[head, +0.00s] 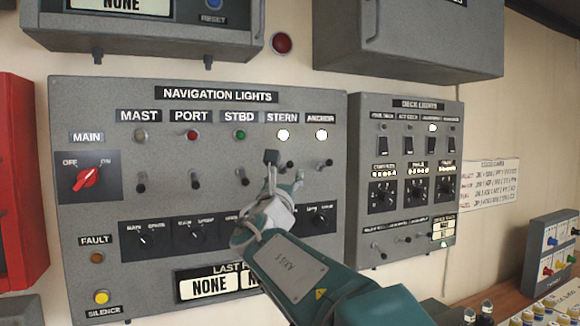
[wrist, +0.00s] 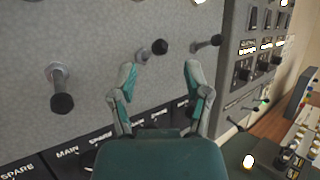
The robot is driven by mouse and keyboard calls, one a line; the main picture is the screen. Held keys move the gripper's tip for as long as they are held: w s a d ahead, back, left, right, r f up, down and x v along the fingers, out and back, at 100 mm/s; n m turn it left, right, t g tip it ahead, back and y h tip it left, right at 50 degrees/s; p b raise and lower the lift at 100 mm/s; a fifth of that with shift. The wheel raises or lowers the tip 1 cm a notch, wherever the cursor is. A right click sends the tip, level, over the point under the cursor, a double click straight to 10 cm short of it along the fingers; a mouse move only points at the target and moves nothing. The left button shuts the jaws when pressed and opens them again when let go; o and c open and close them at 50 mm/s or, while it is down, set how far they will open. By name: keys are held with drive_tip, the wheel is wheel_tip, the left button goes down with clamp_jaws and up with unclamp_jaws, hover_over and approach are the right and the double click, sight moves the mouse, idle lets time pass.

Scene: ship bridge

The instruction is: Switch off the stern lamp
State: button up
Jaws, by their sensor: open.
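The stern lamp (head: 284,134) under the STERN label is lit white on the grey navigation lights panel (head: 90,215). Its toggle lever (head: 289,166) is below it, partly hidden by my gripper (head: 284,168). In the wrist view, the dark-knobbed stern lever (wrist: 157,48) appears in the gap between the fingertips, a little beyond them. My gripper (wrist: 159,72) is open and empty, with one finger on each side of that gap. I cannot tell whether either finger touches the lever.
The starboard lever (wrist: 61,100) is to the left, pointing down; the anchor lever (wrist: 212,41) is close on the right. The anchor lamp (head: 321,134) is also lit. Rotary knobs (head: 143,236) sit below. The deck lights panel (head: 408,185) stands at right.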

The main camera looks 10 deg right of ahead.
sight(288, 167)
drive_tip(key=x, duration=0.4)
drive_tip(key=shift+w+a, duration=0.2)
drive_tip(key=shift+w+d+r, duration=0.15)
drive_tip(key=shift+w+d, duration=0.05)
drive_tip(key=shift+d, duration=0.05)
clamp_jaws()
